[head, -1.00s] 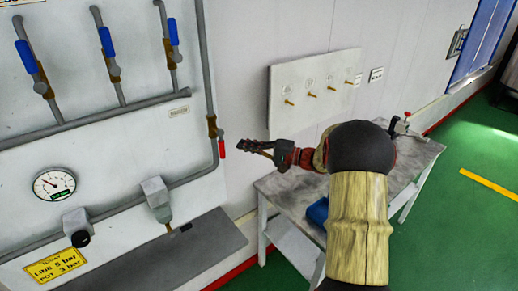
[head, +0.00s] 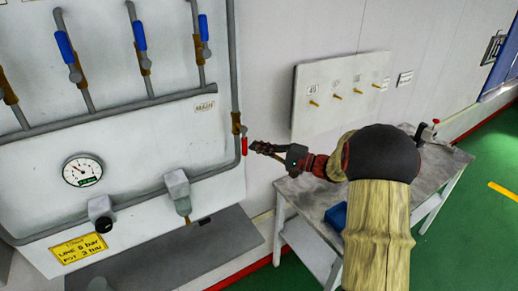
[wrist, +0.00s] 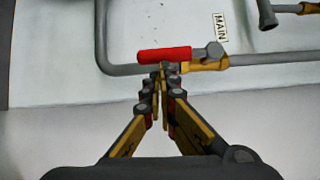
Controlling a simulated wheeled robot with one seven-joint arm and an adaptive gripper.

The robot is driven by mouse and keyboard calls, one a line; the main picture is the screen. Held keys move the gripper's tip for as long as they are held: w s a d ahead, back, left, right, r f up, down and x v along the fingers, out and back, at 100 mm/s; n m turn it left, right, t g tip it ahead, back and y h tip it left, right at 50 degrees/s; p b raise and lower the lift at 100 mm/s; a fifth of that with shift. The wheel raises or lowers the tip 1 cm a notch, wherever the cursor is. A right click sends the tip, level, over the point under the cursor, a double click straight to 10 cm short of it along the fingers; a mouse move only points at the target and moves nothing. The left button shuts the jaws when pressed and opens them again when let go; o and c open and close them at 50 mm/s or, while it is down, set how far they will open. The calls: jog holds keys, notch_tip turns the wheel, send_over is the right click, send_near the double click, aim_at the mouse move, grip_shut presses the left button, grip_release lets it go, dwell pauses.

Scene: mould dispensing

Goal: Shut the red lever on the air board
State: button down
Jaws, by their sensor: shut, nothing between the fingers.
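The red lever (head: 244,142) is on the vertical pipe at the right edge of the air board (head: 140,122), below a brass valve body. It points down, roughly along the pipe. In the wrist view the red lever (wrist: 163,54) lies across the picture, parallel to the pipe and just past my fingertips. My gripper (head: 254,147) is just right of the lever in the head view. In the wrist view my gripper (wrist: 161,72) is shut and empty, its tips close to the lever's edge. I cannot tell whether they touch it.
Several blue-handled valves (head: 140,36) are on the board's upper part. A gauge (head: 82,171) and a yellow sign (head: 78,248) are lower left. A grey table (head: 302,196) stands below my arm. A panel with pegs (head: 338,98) is behind.

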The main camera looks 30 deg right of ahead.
aim_at(244, 153)
jog(key=shift+a+f+m+t+b, duration=0.3)
jog(key=shift+a+m+t+b, duration=0.25)
jog(key=shift+m+b, duration=0.15)
jog(key=a+m+t+b, duration=0.1)
jog(key=a+m+b, duration=0.1)
jog(key=m, duration=0.1)
jog(key=shift+s+a+f+m+t+y, duration=0.1)
jog(key=shift+a+f+m+t+y, duration=0.2)
jog(key=shift+a+f+t, duration=0.1)
jog(key=shift+a+m+t+b, duration=0.25)
jog(key=shift+m+b, duration=0.05)
jog(key=shift+b, duration=0.15)
jog(key=a+r+m+b, duration=0.1)
jog(key=a+r+b, duration=0.2)
jog(key=a, duration=0.4)
jog(key=shift+s+a+r+m+t+b, duration=0.15)
jog(key=shift+a+r+m+t+b, duration=0.2)
jog(key=shift+r, duration=0.45)
jog(key=shift+d+r, duration=0.1)
jog(key=shift+r, duration=0.05)
